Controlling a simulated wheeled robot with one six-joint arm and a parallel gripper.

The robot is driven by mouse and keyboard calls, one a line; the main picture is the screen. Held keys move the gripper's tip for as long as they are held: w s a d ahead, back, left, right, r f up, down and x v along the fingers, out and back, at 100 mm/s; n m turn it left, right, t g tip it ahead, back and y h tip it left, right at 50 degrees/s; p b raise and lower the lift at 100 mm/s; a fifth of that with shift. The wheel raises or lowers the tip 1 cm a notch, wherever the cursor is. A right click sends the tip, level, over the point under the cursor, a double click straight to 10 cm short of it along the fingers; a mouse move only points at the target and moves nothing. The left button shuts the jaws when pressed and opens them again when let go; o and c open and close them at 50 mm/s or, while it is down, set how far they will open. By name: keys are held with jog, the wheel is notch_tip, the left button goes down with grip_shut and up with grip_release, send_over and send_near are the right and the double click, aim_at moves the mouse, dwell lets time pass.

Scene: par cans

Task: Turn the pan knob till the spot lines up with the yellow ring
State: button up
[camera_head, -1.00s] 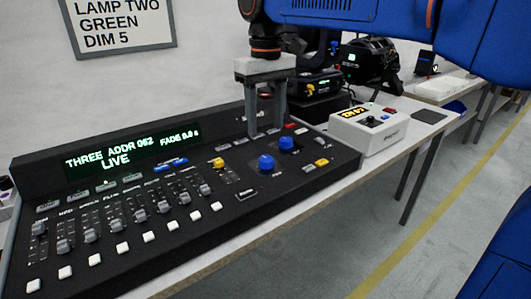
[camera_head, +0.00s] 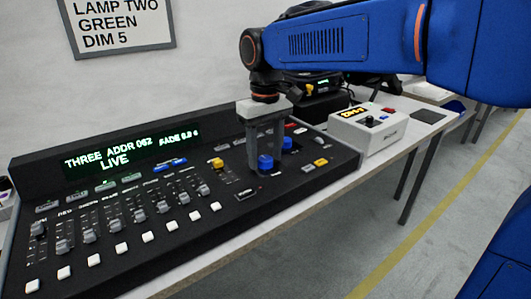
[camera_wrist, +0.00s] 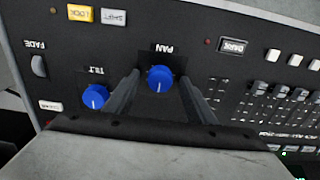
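The blue pan knob (camera_wrist: 159,78), under the label PAN, sits on the black console (camera_wrist: 140,50) in the wrist view. It also shows in the head view (camera_head: 265,163). A white mark is on the side of its top nearest my gripper's body. My gripper (camera_wrist: 160,82) is open, with one finger on each side of the pan knob and a visible gap on both sides. In the head view my gripper (camera_head: 265,158) points down over the knob. The blue tilt knob (camera_wrist: 95,96) is just outside the left finger. No light spot or yellow ring shows.
Faders (camera_head: 135,215) and white buttons fill the console's left part. A yellow LOCK button (camera_wrist: 80,13) and a DARK button (camera_wrist: 233,46) are near the pan knob. A small white box (camera_head: 368,130) stands right of the console. A wall sign (camera_head: 118,25) hangs behind.

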jog(key=c, duration=0.9)
jog(key=shift+n, duration=0.4)
jog(key=n, duration=0.3)
jog(key=shift+n, duration=2.2)
jog(key=o, duration=1)
jog(key=shift+r, duration=0.15)
